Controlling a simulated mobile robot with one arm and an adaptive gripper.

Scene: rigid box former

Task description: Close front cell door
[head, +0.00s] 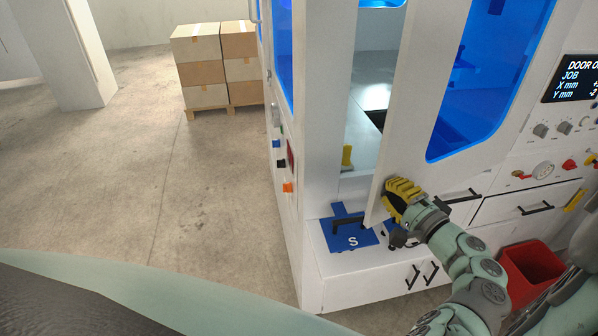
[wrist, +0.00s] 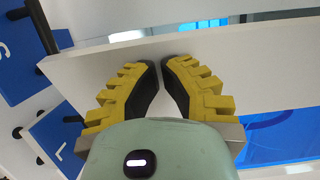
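The front cell door (head: 412,95) is a white panel with a blue-tinted window. It stands partly open, with a gap between its left edge and the white frame. In the wrist view the white door panel (wrist: 240,62) runs across behind my fingers. My gripper (head: 396,192) is at the door's lower left edge, very close to the panel; I cannot tell if it touches. In the wrist view its yellow and black fingers (wrist: 161,62) lean together, tips almost meeting, with nothing visible between them.
A blue plate marked S (head: 352,238) with a black handle lies on the ledge below the door gap. A control panel with a display (head: 575,82) is at right, above a red bin (head: 530,272). Stacked boxes (head: 200,70) stand far back; the floor at left is clear.

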